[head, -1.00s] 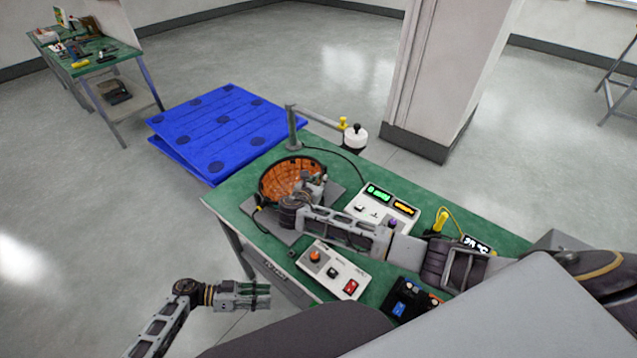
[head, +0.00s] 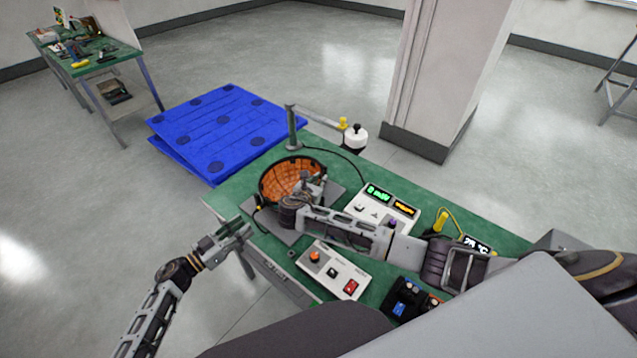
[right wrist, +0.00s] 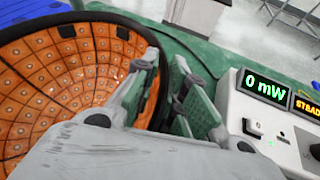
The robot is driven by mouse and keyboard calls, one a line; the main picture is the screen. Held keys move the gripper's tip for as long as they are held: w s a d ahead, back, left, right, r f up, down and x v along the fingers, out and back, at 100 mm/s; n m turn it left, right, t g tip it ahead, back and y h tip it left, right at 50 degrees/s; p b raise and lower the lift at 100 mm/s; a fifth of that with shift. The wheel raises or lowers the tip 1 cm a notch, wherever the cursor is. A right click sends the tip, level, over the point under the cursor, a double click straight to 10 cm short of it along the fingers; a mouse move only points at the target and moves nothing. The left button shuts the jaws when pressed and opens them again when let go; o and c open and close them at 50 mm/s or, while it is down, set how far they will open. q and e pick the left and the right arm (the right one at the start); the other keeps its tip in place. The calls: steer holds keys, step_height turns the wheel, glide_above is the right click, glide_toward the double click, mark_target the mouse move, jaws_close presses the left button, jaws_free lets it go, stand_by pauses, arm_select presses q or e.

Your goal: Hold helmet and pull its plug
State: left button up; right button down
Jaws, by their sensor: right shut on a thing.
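The helmet (head: 279,178) is a bowl with a black rim and an orange tiled inside. It sits on a grey plate (head: 281,233) on the green table; its inside also fills the left of the right wrist view (right wrist: 62,75). My right gripper (head: 316,186) is shut on the helmet's near right rim, and the rim runs between its fingers in the right wrist view (right wrist: 165,80). A small black and yellow piece, perhaps the plug (head: 257,205), is at the helmet's left side. My left gripper (head: 246,232) looks open and empty, just left of the table edge, apart from that piece.
A meter (head: 382,208) showing 0 mW stands right of the helmet. A control box (head: 334,271) with a red switch lies in front. A post with an arm (head: 292,128) stands behind. A blue pallet (head: 215,130) lies beyond. Floor at left is free.

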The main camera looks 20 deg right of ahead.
mark_target(256, 211)
steer(key=shift+f, duration=0.1)
arm_select(q)
steer(key=shift+w+a+f+t+y, duration=0.15)
steer(key=shift+w+a+t+y, duration=0.05)
steer(key=shift+w+t, duration=0.2)
steer(key=shift+w+a+f+t+y, duration=0.2)
steer(key=shift+w+t, duration=0.1)
steer(key=shift+w, duration=0.1)
steer(key=shift+d, duration=0.15)
steer(key=shift+x, duration=4.4)
jaws_close()
steer(key=shift+s+a, duration=0.2)
steer(key=shift+a, duration=0.1)
steer(key=shift+s+a, duration=0.1)
steer(key=shift+a, duration=0.15)
